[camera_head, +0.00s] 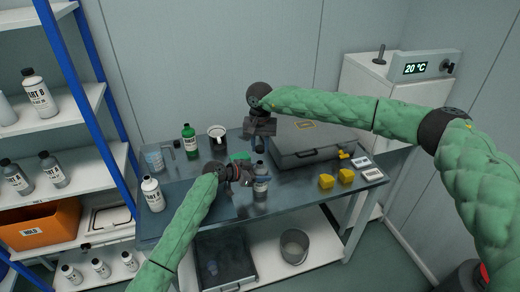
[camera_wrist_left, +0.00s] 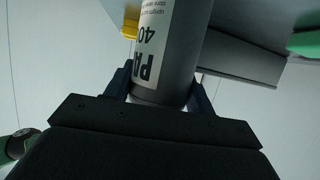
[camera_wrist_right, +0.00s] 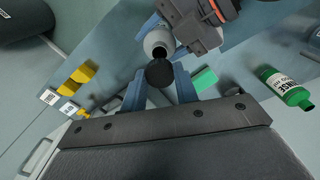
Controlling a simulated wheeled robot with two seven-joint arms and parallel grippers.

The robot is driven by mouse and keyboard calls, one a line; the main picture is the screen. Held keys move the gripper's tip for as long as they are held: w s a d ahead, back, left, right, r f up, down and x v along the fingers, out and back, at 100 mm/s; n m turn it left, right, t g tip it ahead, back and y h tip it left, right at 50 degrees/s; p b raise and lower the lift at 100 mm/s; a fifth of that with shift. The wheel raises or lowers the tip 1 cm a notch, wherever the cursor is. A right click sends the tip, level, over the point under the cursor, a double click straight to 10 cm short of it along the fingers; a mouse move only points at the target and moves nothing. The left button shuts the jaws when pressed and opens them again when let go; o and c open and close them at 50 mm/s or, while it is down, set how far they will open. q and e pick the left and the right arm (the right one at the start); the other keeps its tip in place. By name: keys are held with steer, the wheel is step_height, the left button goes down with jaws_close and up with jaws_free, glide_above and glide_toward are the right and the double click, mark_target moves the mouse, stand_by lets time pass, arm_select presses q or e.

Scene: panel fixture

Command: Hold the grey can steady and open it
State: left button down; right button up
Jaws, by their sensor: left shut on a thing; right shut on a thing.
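The grey can (camera_head: 260,190) stands upright near the bench's front edge with its label showing. My left gripper (camera_head: 250,179) is shut on it from the left side. In the left wrist view the can (camera_wrist_left: 172,55) fills the space between the fingers. The right wrist view shows the can (camera_wrist_right: 157,42) with a dark open mouth. My right gripper (camera_head: 259,139) is above the can, shut on a black cap (camera_wrist_right: 159,73). The cap is clear of the can's neck in the head view. The can's lower end is not visible in the right wrist view.
A grey case (camera_head: 310,155) lies behind to the right, with yellow blocks (camera_head: 326,181) in front. A green bottle (camera_head: 190,142), a mug (camera_head: 217,139) and a white bottle (camera_head: 153,195) stand left. A green block (camera_head: 239,157) lies behind my left gripper.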

arm_select(q)
steer(key=shift+c, duration=2.2)
jaws_free()
steer(key=shift+a, duration=0.1)
